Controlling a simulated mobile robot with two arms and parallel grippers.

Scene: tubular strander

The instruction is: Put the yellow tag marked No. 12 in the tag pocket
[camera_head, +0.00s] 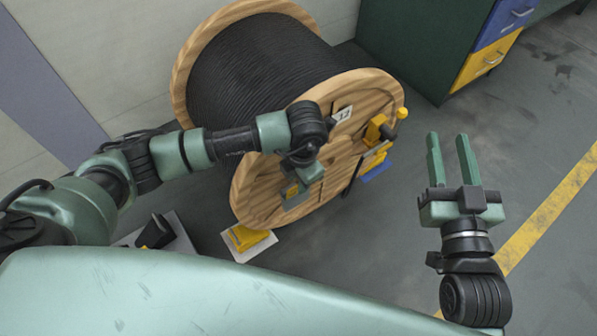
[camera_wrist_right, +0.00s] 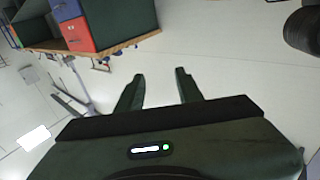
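A wooden cable reel (camera_head: 385,88) wound with black cable stands in the middle of the head view. A small white plate (camera_head: 342,114) that appears to read 12 is on its flange. My left gripper (camera_head: 298,197) is in front of the lower left of the flange. A small yellow patch (camera_head: 291,190) shows at it; whether this is the tag, and whether the fingers hold it, I cannot tell. My right gripper (camera_head: 448,138) is open and empty, right of the reel; its two spread fingers also show in the right wrist view (camera_wrist_right: 158,78). I cannot make out the tag pocket.
Yellow fittings (camera_head: 376,130) with a black handle and a blue part sit at the flange's right side. A yellow block (camera_head: 245,238) on a white plate lies on the floor below the reel. A green cabinet (camera_head: 410,45) stands at the back right. Floor around the right gripper is clear.

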